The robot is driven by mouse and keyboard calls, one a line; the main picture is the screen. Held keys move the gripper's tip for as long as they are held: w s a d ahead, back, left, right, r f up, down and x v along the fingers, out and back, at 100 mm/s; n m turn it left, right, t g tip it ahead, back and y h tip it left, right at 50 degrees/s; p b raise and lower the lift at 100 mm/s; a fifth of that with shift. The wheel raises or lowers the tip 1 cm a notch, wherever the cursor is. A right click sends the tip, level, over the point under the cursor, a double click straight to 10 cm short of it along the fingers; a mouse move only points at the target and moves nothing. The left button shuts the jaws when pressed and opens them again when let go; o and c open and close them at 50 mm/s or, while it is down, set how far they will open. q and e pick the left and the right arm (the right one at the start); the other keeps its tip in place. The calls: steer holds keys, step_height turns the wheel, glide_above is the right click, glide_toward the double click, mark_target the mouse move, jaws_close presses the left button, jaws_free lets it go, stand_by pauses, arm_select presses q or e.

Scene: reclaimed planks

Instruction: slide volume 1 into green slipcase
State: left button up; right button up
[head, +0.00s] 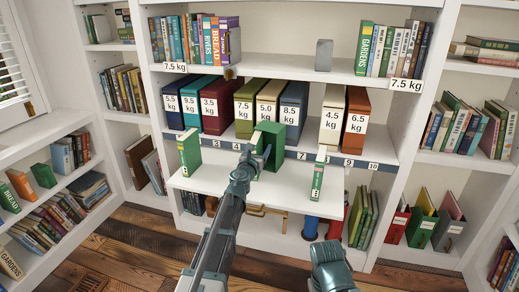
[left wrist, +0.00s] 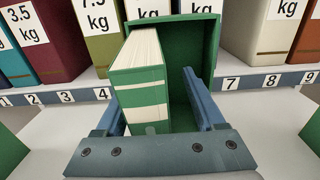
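The green slipcase (head: 272,148) stands on the white pull-out shelf (head: 230,184), its open side facing me. In the left wrist view, the slipcase (left wrist: 200,40) has a dark interior, empty on its right side. A green book with white bands (left wrist: 145,97) stands upright at its left side, partly inside, spine toward me; its volume mark is not readable. My left gripper (head: 259,157) is at the slipcase mouth. Its fingers (left wrist: 160,112) straddle the book, with a gap on the right, so it is open.
Other green books stand on the shelf to the left (head: 189,151) and right (head: 317,176) of the slipcase. Weight-labelled boxes (head: 293,100) line the shelf behind, above a numbered strip (head: 345,160). Bare white surface lies between the books and slipcase.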

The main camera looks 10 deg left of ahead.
arm_select(q)
steer(key=s, duration=1.3)
steer(key=shift+s+a, duration=0.25)
steer(key=shift+s, duration=0.15)
steer(key=shift+r, duration=0.2)
steer(key=c, duration=0.4)
steer(key=r+m+p, duration=0.1)
steer(key=s+r+m+p, duration=0.1)
steer(key=m+p, duration=0.1)
steer(key=r+m+p, duration=0.1)
steer(key=m, duration=0.1)
steer(key=shift+s+a+r, duration=0.25)
steer(key=shift+s+r, duration=0.1)
jaws_close()
steer(key=shift+s+a+r+m+p, duration=0.15)
steer(key=shift+r+m+p, duration=0.15)
steer(key=shift+m, duration=0.25)
steer(key=shift+s+d+r+m+p, duration=0.15)
steer(key=shift+m+p, duration=0.15)
steer(key=shift+m, duration=0.25)
steer(key=shift+w+a, duration=0.1)
steer(key=shift+w, duration=0.05)
steer(key=shift+w, duration=2.9)
